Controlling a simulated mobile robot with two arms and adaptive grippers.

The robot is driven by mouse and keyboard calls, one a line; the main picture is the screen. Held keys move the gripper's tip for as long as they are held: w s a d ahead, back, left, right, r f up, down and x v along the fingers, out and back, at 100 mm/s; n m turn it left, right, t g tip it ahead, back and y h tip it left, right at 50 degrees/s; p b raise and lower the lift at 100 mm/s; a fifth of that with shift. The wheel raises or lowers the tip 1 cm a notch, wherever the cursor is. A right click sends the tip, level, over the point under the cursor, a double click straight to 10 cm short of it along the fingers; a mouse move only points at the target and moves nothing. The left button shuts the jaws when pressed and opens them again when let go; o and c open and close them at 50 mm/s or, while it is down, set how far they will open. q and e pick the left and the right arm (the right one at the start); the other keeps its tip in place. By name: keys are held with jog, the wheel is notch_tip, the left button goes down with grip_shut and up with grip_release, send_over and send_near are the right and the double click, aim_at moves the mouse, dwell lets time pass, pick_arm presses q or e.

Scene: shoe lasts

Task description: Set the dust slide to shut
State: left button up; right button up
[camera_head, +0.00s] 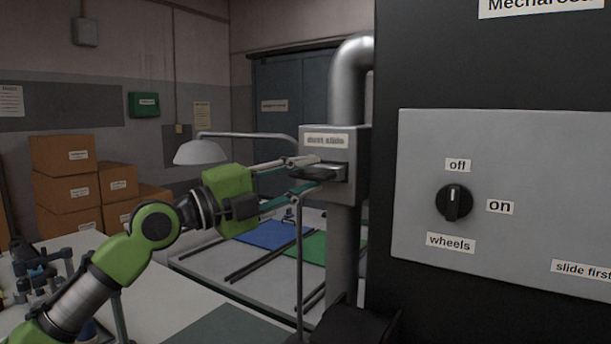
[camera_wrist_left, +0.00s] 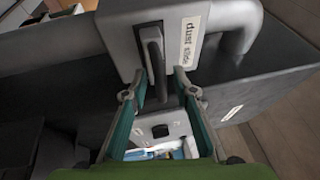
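The dust slide (camera_head: 325,172) is a dark flat handle coming out of the grey box labelled "dust slide" (camera_head: 350,150) on a metal duct. In the left wrist view the slide's handle (camera_wrist_left: 154,62) stands in a slot beside its label (camera_wrist_left: 191,43). My left gripper (camera_head: 304,176) is open, with one finger above and one below the handle's level. Its fingertips in the left wrist view (camera_wrist_left: 160,93) lie on either side of the handle, with gaps visible. Contact cannot be told. My right gripper is not in view.
A dark machine with a grey panel (camera_head: 530,200) stands right of the duct. Its wheels knob (camera_head: 454,203) has "off" and "on" labels. A lamp (camera_head: 202,152) and a table with blue (camera_head: 265,235) and green mats lie behind my left arm. Cardboard boxes (camera_head: 65,190) are stacked at left.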

pick_arm(q)
jog(key=v, duration=1.1)
jog(key=shift+s+a, duration=0.2)
jog(key=shift+a, duration=0.1)
